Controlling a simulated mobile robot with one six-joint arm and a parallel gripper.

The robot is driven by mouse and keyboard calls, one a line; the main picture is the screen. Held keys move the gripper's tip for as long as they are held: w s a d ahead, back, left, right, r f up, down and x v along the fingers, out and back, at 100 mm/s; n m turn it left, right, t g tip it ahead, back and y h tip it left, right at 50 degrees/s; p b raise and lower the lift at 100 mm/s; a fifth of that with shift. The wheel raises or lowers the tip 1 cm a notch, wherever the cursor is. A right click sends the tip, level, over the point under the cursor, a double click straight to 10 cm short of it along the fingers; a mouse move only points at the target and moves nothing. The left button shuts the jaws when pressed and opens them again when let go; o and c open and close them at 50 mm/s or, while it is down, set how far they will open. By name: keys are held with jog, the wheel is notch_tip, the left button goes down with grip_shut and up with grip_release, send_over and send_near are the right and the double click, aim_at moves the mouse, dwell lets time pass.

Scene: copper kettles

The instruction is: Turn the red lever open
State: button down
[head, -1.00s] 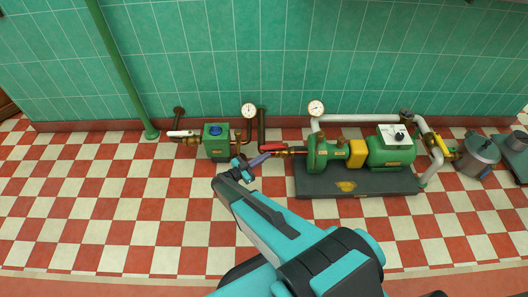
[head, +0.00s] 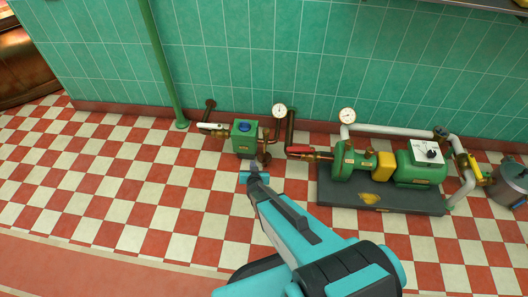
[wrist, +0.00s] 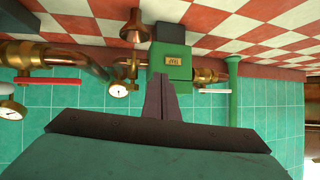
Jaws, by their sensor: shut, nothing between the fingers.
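The red lever (head: 300,150) sits on the brass pipe left of the green pump and lies roughly along the pipe. In the wrist view, which is upside down, the red lever (wrist: 48,80) is at the far left. My gripper (wrist: 159,80) is shut and empty, its fingers pointing at the green box. In the head view, my gripper (head: 256,171) is just in front of the green box, left of the red lever and apart from it. The fingers themselves are hard to make out there.
The green box (head: 244,138) has a blue knob; a white lever (head: 212,126) is left of it. The pump base (head: 380,196) stands right. Checkered floor in front is clear.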

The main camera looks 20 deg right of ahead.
jog(key=s+a+f+n+g+y, duration=0.2)
jog(key=s+a+f+g, duration=0.15)
jog(key=s, duration=0.55)
jog(key=s+a+f+n+g+y, duration=0.25)
jog(key=s+a+g, duration=0.2)
jog(key=s, duration=0.55)
jog(key=s+d+r+g+h, duration=0.1)
jog(key=s+d+r+g, duration=0.2)
jog(key=s+g, duration=0.5)
jog(key=s, duration=1.2)
jog(key=shift+s+d+r, duration=0.15)
jog(key=shift+s+r, duration=0.05)
jog(key=shift+h, duration=0.25)
